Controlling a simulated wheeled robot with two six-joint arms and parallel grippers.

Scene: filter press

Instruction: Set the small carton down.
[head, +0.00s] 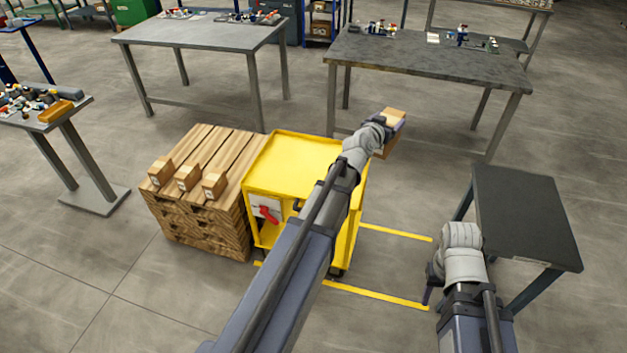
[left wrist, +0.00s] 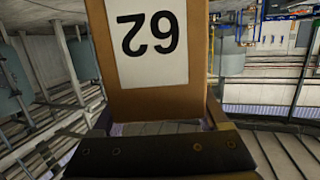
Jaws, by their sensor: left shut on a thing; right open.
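The small carton (head: 395,114) is brown and held in the air at the end of my left arm, beyond the yellow cart. My left gripper (head: 387,126) is shut on it. In the left wrist view the carton (left wrist: 155,103) sits between the fingers (left wrist: 158,125), with a white label reading 62 upside down in that picture. The carton's underside is hidden. My right gripper (head: 430,285) is open and empty, low beside the small dark table at right; its fingertips are mostly hidden by the wrist.
A yellow cart (head: 290,160) with a clear top stands under my left arm. A stacked wooden pallet (head: 215,150) beside it bears 3 small cartons (head: 188,177). A grey table (head: 200,38), a dark worktable (head: 430,70) and a bare small dark table (head: 525,215) stand around. Yellow lines mark the floor (head: 390,265).

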